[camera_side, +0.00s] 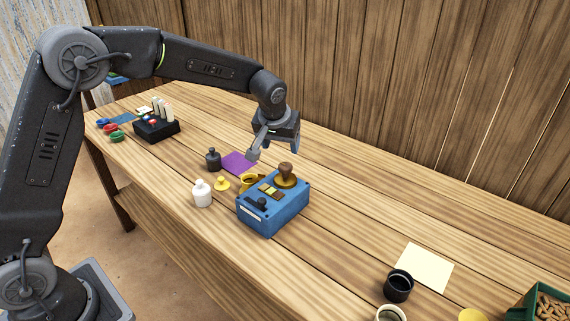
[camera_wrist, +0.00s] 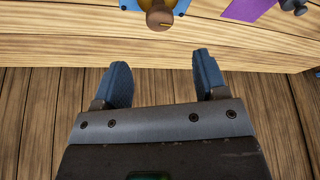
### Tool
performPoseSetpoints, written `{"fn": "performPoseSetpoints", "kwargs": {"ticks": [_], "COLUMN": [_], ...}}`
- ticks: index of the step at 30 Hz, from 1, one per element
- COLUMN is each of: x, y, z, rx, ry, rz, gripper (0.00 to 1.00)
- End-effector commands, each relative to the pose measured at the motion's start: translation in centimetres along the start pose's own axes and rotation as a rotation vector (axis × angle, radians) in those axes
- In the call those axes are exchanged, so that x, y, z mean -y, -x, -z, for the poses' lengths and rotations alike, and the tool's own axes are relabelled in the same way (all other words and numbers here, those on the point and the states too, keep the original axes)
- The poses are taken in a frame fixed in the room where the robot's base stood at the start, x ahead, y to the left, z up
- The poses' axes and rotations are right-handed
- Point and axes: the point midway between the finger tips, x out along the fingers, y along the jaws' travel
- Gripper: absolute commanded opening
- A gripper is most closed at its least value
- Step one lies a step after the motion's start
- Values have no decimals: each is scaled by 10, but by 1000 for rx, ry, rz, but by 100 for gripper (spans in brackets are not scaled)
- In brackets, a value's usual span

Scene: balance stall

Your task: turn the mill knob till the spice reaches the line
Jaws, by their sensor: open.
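The mill appears to be a blue box (camera_side: 272,218) on the wooden table. A brown wooden knob (camera_side: 286,169) stands upright on a brass-coloured base on its top. In the wrist view the knob (camera_wrist: 159,16) shows at the top edge, beyond the fingertips. A small yellow-and-brown panel (camera_side: 269,190) and a black part sit on the box's top. The spice and its line cannot be made out. My gripper (camera_side: 274,151) is open and empty, above and slightly behind the knob, apart from it. In the wrist view my gripper (camera_wrist: 161,72) has its two blue-grey fingers spread.
A black cup (camera_side: 399,286) and cream paper (camera_side: 424,267) are at right. Table right of the box is clear.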

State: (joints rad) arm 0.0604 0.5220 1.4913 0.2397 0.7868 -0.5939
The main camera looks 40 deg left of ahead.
Motion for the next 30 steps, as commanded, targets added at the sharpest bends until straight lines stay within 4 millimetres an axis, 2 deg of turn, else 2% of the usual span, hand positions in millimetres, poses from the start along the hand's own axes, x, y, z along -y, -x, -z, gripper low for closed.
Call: {"fn": "performPoseSetpoints", "kwargs": {"ticks": [3, 9, 15, 27, 30], "x": [1, 0, 0, 0, 0], "y": [-27, -66, -90, -98, -98], "z": [0, 0, 0, 0, 0], "rx": [3, 2, 0, -1, -1], "ry": [1, 1, 0, 0, 0], "rz": [1, 1, 0, 0, 0], "gripper": [66, 66, 66, 66, 58]}}
